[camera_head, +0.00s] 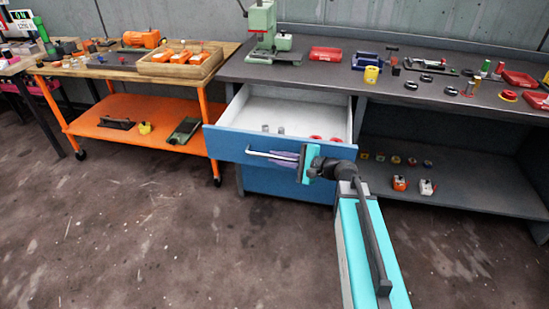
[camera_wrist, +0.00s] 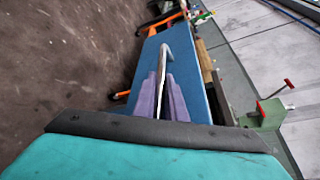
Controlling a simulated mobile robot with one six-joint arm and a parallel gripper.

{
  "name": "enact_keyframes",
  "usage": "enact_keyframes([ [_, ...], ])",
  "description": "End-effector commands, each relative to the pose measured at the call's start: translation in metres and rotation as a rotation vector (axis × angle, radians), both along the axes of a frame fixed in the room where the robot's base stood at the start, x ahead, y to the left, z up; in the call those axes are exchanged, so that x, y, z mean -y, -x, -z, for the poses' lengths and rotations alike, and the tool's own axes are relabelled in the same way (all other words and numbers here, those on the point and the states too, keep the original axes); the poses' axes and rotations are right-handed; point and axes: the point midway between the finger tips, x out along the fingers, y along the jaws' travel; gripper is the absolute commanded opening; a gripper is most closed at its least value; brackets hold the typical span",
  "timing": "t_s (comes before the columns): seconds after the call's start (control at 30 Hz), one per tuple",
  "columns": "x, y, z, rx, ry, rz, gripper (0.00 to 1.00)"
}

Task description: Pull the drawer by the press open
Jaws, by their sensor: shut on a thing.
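The blue-fronted drawer (camera_head: 225,144) under the grey workbench stands pulled out in the head view, its white inside showing. A few small grey pieces and red rings lie in it. A silver bar handle (camera_head: 262,154) runs along its front; the handle also shows in the wrist view (camera_wrist: 163,62). My gripper (camera_head: 285,158) is shut on the handle near its right part, with purple fingers (camera_wrist: 165,98) on both sides of the bar. The green press (camera_head: 262,22) stands on the bench above the drawer and shows at the right in the wrist view (camera_wrist: 268,114).
A second blue drawer front (camera_head: 285,184) sits below. An orange cart (camera_head: 115,102) with a wooden top stands to the left, close to the open drawer's left corner. The bench top (camera_head: 330,73) holds trays and small parts. The floor in front is clear.

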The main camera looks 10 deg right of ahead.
Motion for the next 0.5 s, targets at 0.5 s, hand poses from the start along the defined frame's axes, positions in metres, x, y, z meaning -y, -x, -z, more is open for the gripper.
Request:
enact_keyframes([
  [0.5,-0.0015,0.0006,0.0001,0.000,0.001,-0.001,0.29],
])
